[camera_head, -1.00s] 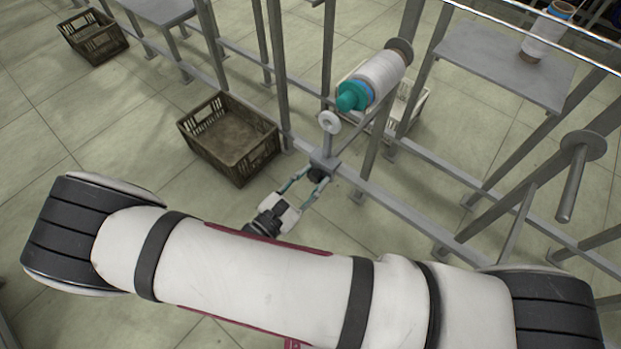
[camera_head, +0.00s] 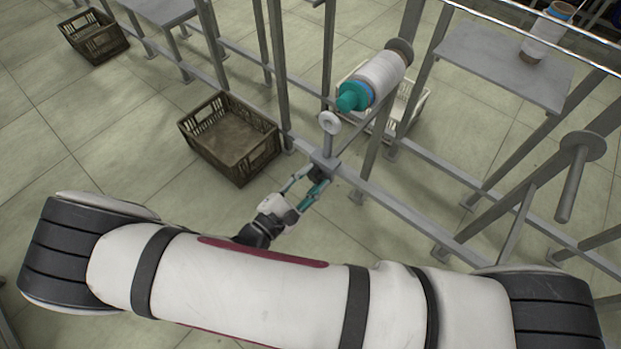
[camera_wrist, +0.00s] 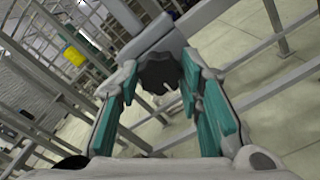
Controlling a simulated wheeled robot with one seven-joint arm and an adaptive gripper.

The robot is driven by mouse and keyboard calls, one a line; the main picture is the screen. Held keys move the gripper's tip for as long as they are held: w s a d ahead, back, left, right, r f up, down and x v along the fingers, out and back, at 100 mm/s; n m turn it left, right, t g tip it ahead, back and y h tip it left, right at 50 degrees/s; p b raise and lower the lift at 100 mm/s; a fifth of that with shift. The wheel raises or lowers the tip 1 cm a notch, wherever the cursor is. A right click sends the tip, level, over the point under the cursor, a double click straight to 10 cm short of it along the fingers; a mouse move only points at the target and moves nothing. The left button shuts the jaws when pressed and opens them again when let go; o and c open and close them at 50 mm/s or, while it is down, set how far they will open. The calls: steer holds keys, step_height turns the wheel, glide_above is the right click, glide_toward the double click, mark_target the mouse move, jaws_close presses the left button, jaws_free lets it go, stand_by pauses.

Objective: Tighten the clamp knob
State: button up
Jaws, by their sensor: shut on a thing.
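The dark, lobed clamp knob (camera_wrist: 160,74) sits between the tips of my gripper's teal-padded fingers in the wrist view. It is fixed on the grey clamp block (camera_head: 326,160) on the frame's low rail. My gripper (camera_head: 308,184) is shut on the knob, one finger on each side; in the head view the fingers partly hide the knob. A pale ring-shaped guide (camera_head: 329,123) stands on a short post above the clamp block.
A white bobbin (camera_head: 381,76) with a teal end sits on a spindle above the clamp. A brown crate (camera_head: 232,138) stands on the floor left of it, and a pale crate (camera_head: 411,100) behind. An empty spindle (camera_head: 571,185) juts out at the right. Metal posts surround the clamp.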

steer(key=shift+f, duration=0.1)
steer(key=o, duration=1.2)
steer(key=shift+c, duration=0.2)
steer(key=shift+s+a, duration=0.1)
steer(key=v, duration=1.1)
steer(key=shift+s+a, duration=0.25)
steer(key=shift+s, duration=0.05)
